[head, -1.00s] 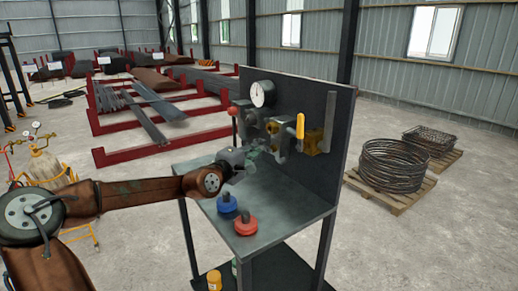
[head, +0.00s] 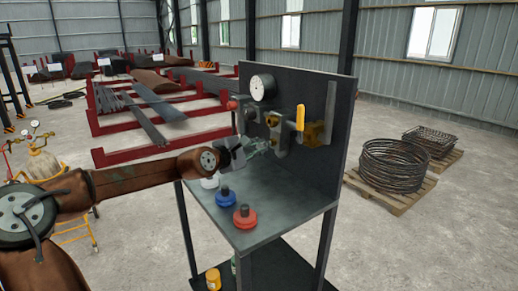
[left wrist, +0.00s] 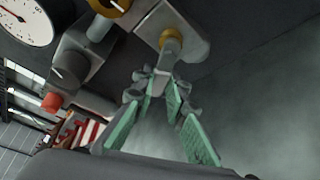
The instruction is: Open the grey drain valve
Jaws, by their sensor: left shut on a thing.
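My left gripper (head: 262,145) is in front of the upright panel, above the bench top. The left wrist view shows its two green-padded fingers (left wrist: 163,88) close together at the tips. They are shut on the lower end of a short grey handle (left wrist: 170,52), which hangs from a brass-coloured hub; I take this as the grey drain valve. In the head view the gripper mostly hides this handle. The right gripper is in neither view.
The panel (head: 325,95) carries a gauge (head: 263,88), a yellow-handled valve (head: 300,117) and a red knob (head: 232,104). Blue (head: 226,198), red (head: 245,217) and white (head: 210,181) capped pieces stand on the bench top (head: 280,205). The bench's front right is clear.

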